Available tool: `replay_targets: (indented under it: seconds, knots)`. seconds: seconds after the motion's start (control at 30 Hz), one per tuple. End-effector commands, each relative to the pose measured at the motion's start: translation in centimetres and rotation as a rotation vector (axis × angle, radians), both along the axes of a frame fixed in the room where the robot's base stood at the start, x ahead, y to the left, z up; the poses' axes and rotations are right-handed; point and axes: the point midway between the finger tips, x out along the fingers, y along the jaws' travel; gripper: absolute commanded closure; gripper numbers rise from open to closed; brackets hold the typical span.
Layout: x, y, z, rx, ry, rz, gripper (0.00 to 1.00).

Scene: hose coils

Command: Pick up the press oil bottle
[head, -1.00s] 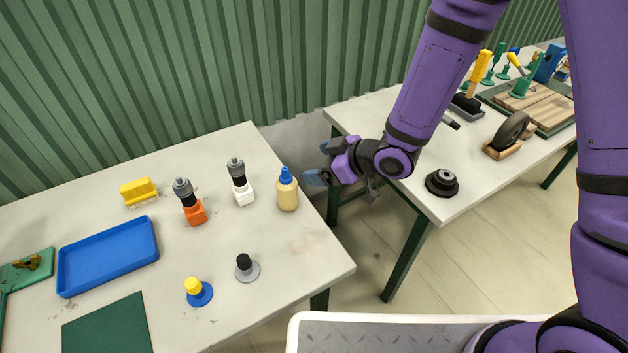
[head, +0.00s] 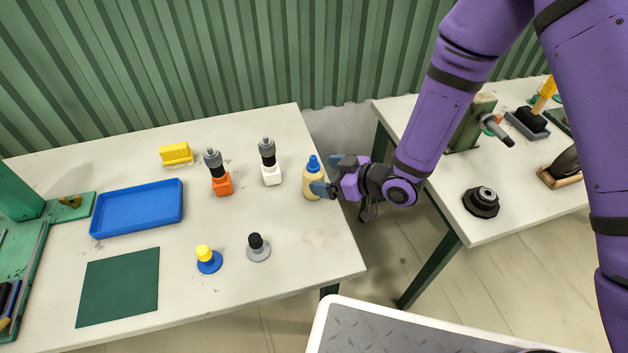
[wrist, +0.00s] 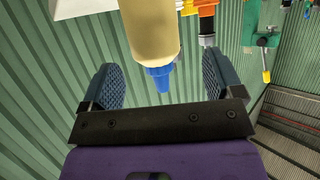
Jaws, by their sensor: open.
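The press oil bottle is taken to be the tan bottle with a blue nozzle cap (head: 312,182). It stands upright near the right edge of the left table. My gripper (head: 330,175) is at its right side, and one finger overlaps the bottle in the head view. In the wrist view the bottle (wrist: 151,30) lies between the lines of my two open fingers (wrist: 160,88), with its blue nozzle pointing toward the palm. Whether a finger touches the bottle cannot be told.
A white-based tool (head: 271,174) and an orange-based tool (head: 221,186) stand left of the bottle. A grey-based black knob (head: 258,248) and a blue-based yellow knob (head: 208,260) stand in front. A blue tray (head: 137,209) lies farther left. A gap separates the right table (head: 500,232).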

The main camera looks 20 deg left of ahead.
Motion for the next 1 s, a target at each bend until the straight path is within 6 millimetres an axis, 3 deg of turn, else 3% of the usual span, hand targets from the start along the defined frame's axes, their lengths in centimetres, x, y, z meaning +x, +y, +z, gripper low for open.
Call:
replay_targets:
  seconds: [0.3,0.6,0.63,0.8,1.0]
  knots:
    - [1.4,3.5,-1.6,0.000,-0.001,0.001,0.14]
    - [1.5,4.0,-1.8,0.000,0.000,0.000,0.14]
    - [1.5,4.0,-1.8,0.000,0.000,0.000,0.16]
    - [1.5,4.0,-1.8,0.000,0.000,0.000,0.55]
    - [1.5,4.0,-1.8,0.001,0.000,0.000,0.57]
